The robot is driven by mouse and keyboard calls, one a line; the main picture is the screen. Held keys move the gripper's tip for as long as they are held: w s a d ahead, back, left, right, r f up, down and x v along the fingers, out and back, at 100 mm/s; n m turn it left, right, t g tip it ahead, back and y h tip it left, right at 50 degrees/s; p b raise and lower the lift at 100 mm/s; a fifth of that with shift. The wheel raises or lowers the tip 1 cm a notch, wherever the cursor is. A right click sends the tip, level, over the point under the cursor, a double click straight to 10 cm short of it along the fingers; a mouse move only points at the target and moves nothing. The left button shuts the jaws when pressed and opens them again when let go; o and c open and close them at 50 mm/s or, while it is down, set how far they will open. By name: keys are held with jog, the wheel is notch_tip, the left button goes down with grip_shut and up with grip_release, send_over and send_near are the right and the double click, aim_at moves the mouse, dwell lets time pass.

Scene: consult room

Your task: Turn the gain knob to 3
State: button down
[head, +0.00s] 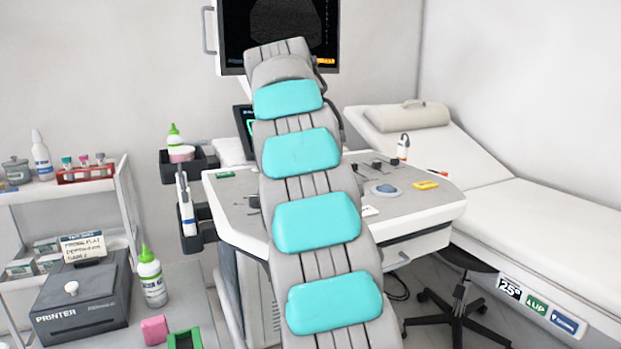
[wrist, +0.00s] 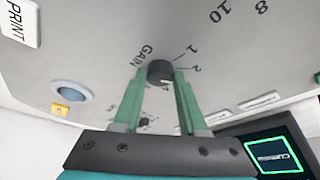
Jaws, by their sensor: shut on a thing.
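The gain knob (wrist: 160,69) is a small dark round knob on the grey console panel, seen in the wrist view beside the printed word GAIN. The marks 1 and 2 show next to it; I cannot make out its pointer, and no 3 is readable. My gripper (wrist: 160,80) has its two green fingers on either side of the knob, shut on it. In the head view my arm hides the gripper and the gain knob on the console (head: 225,205).
The wrist view also shows a blue trackball (wrist: 72,91), a PRINT key (wrist: 20,22) and a small lit screen (wrist: 275,155). An exam bed (head: 560,225) stands at right, a printer (head: 85,300) at left.

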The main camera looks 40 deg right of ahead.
jog(key=shift+w+m, duration=0.1)
jog(key=shift+m, duration=0.5)
jog(key=shift+g, duration=0.3)
jog(key=shift+c, duration=2.3)
grip_release()
